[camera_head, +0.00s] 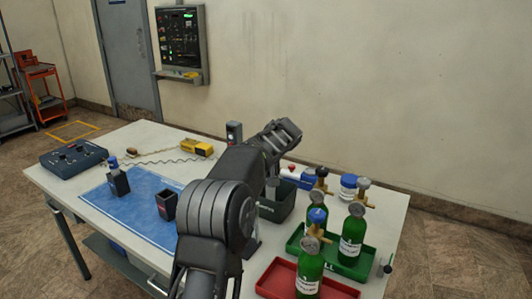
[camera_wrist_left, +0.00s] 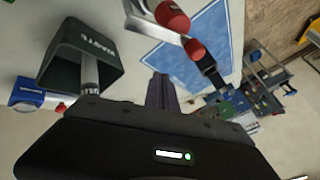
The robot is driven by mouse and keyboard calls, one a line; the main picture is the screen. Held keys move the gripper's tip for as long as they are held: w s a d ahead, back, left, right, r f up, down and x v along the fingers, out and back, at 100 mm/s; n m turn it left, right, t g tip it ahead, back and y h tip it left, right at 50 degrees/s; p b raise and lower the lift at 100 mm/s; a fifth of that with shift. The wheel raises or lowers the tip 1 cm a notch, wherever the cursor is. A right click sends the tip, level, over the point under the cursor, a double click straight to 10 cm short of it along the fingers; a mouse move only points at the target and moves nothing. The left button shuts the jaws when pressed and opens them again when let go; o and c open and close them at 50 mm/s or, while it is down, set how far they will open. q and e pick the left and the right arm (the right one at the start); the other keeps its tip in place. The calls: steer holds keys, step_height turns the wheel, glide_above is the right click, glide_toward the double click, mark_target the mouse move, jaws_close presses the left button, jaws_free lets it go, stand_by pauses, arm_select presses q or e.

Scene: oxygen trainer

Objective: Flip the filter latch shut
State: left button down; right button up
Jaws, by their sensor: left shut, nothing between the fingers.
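In the left wrist view my left gripper (camera_wrist_left: 160,80) is shut, its dark fingers together with nothing between them. A pale metal bracket with red rounded ends (camera_wrist_left: 172,17) stands near the top middle of that view, beyond the fingertips and apart from them; I cannot tell for sure that it is the filter latch. In the head view my arm crosses the middle of the table and hides much of what stands behind it. The fingertips cannot be made out there. My right gripper is not in view.
A dark waste bin (camera_wrist_left: 70,60) stands beside the gripper. Green bottles (camera_head: 352,235) stand in a green tray (camera_head: 362,268) and a red tray (camera_head: 340,290) at right. A blue mat (camera_head: 135,212) holds two dark holders. A control box (camera_head: 72,160) sits at far left.

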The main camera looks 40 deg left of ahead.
arm_select(q)
steer(key=w+d+r+p, duration=0.3)
steer(key=w+r+p, duration=0.1)
steer(key=r, duration=0.4)
steer(key=shift+w+p, duration=0.4)
steer(key=shift+w, duration=0.4)
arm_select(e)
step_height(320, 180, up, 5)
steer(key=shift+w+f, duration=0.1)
arm_select(q)
steer(key=shift+s+a, duration=0.1)
